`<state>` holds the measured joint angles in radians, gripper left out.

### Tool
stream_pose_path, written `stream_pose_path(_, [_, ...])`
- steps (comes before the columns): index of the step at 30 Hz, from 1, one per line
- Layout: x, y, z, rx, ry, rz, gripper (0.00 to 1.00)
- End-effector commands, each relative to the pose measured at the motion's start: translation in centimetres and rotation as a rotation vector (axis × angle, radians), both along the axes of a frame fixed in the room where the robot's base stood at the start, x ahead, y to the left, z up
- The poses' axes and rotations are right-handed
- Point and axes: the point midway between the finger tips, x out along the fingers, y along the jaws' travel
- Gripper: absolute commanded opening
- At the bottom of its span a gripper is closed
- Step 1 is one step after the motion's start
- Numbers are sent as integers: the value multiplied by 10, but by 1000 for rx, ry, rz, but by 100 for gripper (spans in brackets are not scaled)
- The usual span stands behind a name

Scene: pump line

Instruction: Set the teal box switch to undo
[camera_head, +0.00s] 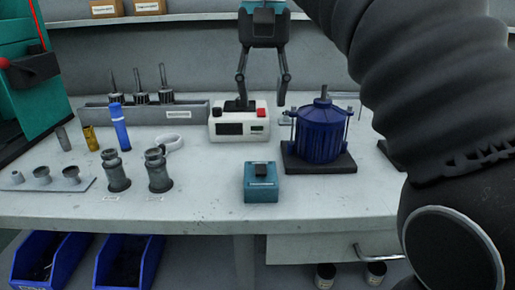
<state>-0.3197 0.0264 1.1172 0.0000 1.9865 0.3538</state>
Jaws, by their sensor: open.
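The teal box (261,188) stands on the grey workbench near its front edge, left of the blue pump. A dark switch (261,169) sits on its top; its setting and lettering are too small to read. My gripper (262,98) is open and empty.
A blue pump (320,137) on a dark base stands right of the teal box. A white device (238,126) with a red button stands behind. Grey fittings (158,172) and a blue cylinder (119,127) stand left. Bench (215,200) left of the box is clear.

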Motion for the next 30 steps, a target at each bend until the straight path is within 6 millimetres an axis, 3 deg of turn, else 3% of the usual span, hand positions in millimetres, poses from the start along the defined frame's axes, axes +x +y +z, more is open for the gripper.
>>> stream_pose_path(5, [1, 2, 0, -4, 11, -2, 48])
stream_pose_path(10, [0, 2, -16, -5, 13, -3, 48])
stream_pose_path(30, [1, 3, -122, -5, 12, 0, 48])
